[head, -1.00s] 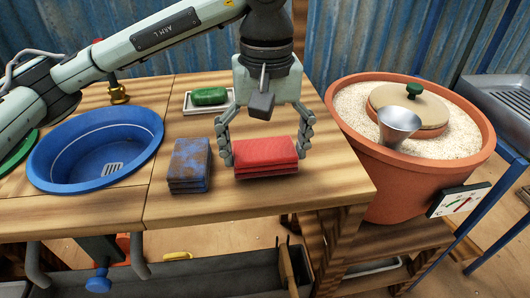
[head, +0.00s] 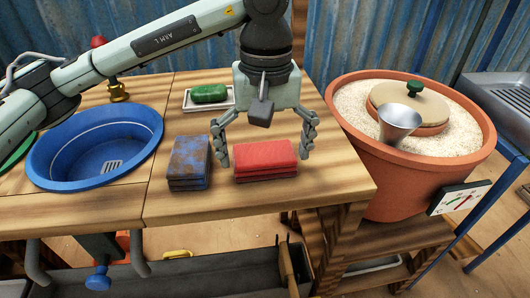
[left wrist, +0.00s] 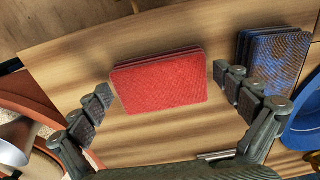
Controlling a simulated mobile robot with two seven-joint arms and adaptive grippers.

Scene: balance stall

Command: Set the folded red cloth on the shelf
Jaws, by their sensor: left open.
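The folded red cloth (head: 265,156) lies flat on the wooden table near its front right corner. It also shows in the left wrist view (left wrist: 160,82), between and just beyond the spread fingers. My left gripper (head: 264,152) is open above and around the cloth, with one finger at each side; in the left wrist view (left wrist: 165,98) a gap shows between each finger and the cloth. My right gripper is not in view. The shelf cannot be told for certain; a lower wooden level (head: 392,243) shows under the table's right side.
A blue stained folded cloth (head: 189,160) lies close left of the red one. A blue basin (head: 95,150) is farther left, and a green soap on a white dish (head: 187,104) lies behind. A large terracotta pot (head: 420,185) with sand and a metal funnel (head: 399,124) stands right.

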